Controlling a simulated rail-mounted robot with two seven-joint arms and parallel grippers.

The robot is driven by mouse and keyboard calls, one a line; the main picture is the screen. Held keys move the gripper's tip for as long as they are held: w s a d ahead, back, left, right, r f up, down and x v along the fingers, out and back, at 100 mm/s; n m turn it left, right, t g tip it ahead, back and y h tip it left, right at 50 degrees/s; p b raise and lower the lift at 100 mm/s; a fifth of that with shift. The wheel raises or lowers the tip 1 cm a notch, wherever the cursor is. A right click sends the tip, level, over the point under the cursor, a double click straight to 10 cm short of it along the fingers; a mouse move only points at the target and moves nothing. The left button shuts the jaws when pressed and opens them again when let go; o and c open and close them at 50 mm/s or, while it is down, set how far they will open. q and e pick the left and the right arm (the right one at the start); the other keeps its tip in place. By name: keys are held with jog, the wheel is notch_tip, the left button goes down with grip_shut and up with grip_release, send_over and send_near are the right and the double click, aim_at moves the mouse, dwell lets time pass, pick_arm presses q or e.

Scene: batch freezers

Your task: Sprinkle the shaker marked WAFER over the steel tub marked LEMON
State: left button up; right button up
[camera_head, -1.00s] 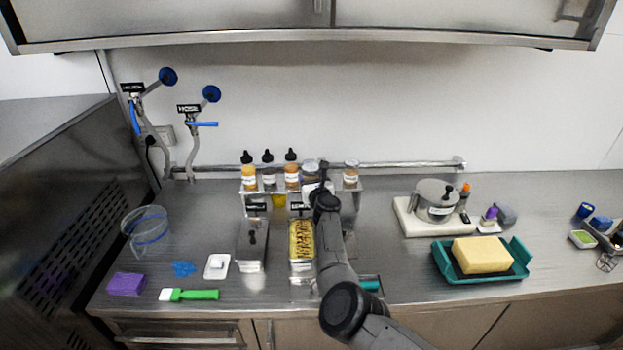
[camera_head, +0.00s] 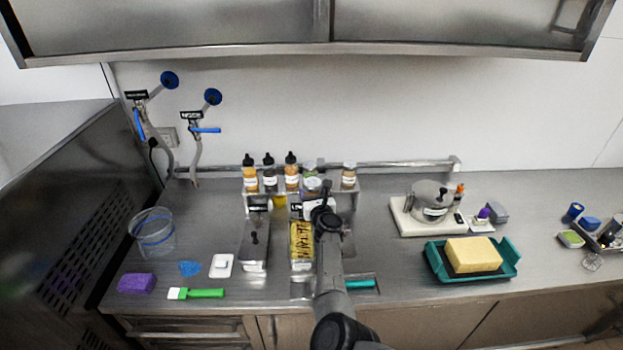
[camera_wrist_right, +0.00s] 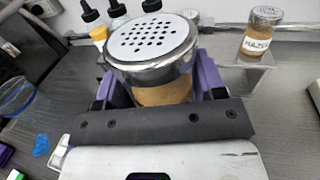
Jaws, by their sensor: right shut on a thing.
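My right gripper (camera_head: 313,192) is shut on a shaker (camera_head: 312,185). In the right wrist view the purple fingers (camera_wrist_right: 160,88) sit on both sides of the shaker (camera_wrist_right: 152,48), which has a perforated steel lid and brown contents. Its label is hidden, so I cannot read WAFER. A steel tub (camera_head: 302,265) with yellow, dark-streaked contents stands below and in front of the held shaker, partly covered by my right arm. Its label is too small to read. My left gripper is out of view.
A steel shelf (camera_head: 350,190) at the back carries dropper bottles (camera_head: 291,172) and a jar marked HAZEL (camera_wrist_right: 258,40). A lidded steel tub (camera_head: 254,245) stands left of the yellow one. A white board with a pot (camera_head: 430,200) and a teal tray (camera_head: 510,262) are right.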

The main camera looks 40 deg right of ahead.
jog(key=a+p+v, duration=0.1)
jog(key=p+v, duration=0.4)
jog(key=v, duration=0.4)
jog(key=shift+w, duration=0.2)
jog(key=shift+a, duration=0.15)
